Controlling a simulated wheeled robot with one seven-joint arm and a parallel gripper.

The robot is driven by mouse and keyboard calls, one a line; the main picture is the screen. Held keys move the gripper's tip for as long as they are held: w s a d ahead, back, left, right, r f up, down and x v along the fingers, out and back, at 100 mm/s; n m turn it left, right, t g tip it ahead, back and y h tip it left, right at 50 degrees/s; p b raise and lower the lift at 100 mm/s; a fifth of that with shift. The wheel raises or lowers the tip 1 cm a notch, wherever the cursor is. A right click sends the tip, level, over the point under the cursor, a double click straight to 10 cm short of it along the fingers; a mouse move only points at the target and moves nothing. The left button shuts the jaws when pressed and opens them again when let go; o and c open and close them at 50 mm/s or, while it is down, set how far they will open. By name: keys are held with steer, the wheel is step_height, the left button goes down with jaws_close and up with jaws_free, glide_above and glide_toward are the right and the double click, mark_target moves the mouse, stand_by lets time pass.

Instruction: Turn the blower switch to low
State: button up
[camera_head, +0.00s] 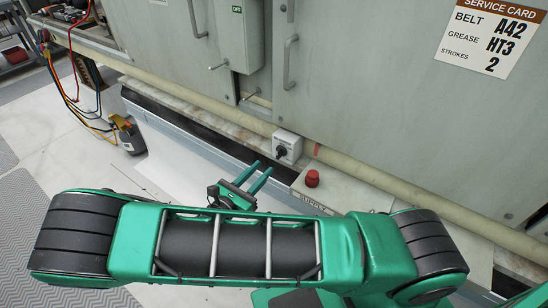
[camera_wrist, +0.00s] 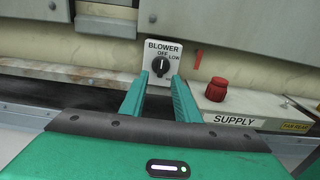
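The blower switch is a white box with a black rotary knob (camera_wrist: 161,66), labelled BLOWER with OFF and LOW marks at the top. In the wrist view its light pointer line stands about upright, near OFF. In the wrist view the knob shows between and beyond the fingertips. In the head view the gripper (camera_head: 261,171) is left of and below the box, apart from it.
A beige pipe (camera_head: 225,107) runs along the cabinet base. Cabinet handles (camera_head: 290,62) stick out above. A yellow-and-black device with cables (camera_head: 130,135) stands at left.

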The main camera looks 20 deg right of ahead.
mark_target(277, 155)
steer(key=x, duration=0.7)
steer(key=shift+w+d, duration=0.2)
steer(key=shift+d, duration=0.05)
jaws_close()
